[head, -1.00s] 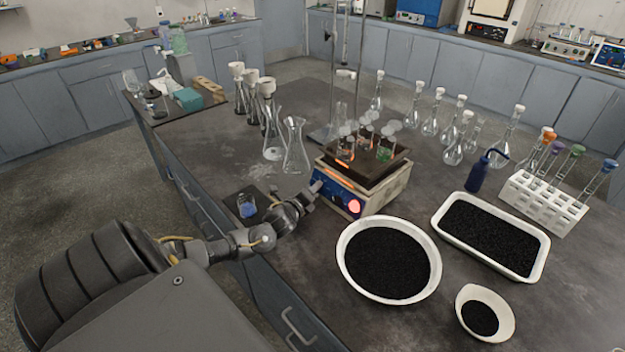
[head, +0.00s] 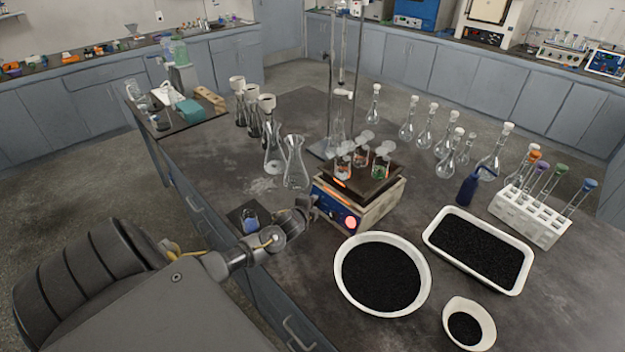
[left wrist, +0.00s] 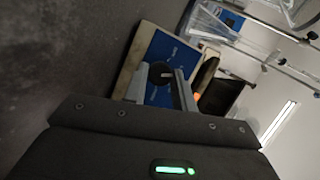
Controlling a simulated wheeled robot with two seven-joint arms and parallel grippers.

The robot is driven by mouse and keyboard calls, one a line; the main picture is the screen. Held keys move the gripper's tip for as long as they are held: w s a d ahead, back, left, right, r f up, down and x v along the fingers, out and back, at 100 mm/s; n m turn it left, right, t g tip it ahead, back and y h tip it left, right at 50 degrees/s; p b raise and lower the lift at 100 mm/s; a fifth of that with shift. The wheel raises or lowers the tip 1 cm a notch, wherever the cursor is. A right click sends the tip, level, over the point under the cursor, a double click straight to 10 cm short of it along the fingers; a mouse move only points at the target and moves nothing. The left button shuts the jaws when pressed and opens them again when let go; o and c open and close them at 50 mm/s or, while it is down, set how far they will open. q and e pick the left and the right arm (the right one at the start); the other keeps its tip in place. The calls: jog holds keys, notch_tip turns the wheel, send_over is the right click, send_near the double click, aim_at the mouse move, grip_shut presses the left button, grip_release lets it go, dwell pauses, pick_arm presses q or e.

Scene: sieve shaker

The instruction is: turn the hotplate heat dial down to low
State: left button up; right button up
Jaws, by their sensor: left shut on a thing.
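The hotplate (head: 375,207) stands on the bench with a blue front panel and a lit orange-red light at the panel's right end. Small beakers with greenish and clear contents stand on its dark top. My left gripper (head: 312,206) is at the left end of the blue panel. In the left wrist view, the gripper (left wrist: 162,84) has its two fingers around the dark round heat dial (left wrist: 160,72) and is shut on it. The dial is hidden behind the gripper in the head view, and its setting cannot be read. My right gripper is not in view.
A round white bowl of black grains (head: 340,290) stands close to the hotplate's front right. A white tray (head: 512,291) and a small white dish (head: 484,340) are farther right. Glass flasks (head: 295,165) stand just behind and left of the hotplate. A stand rises behind it.

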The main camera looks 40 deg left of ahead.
pick_arm(q)
jog(key=shift+n, duration=0.3)
jog(key=o, duration=1)
jog(key=shift+b+v, duration=0.6)
jog(key=shift+v, duration=4.8)
jog(key=shift+a, duration=0.15)
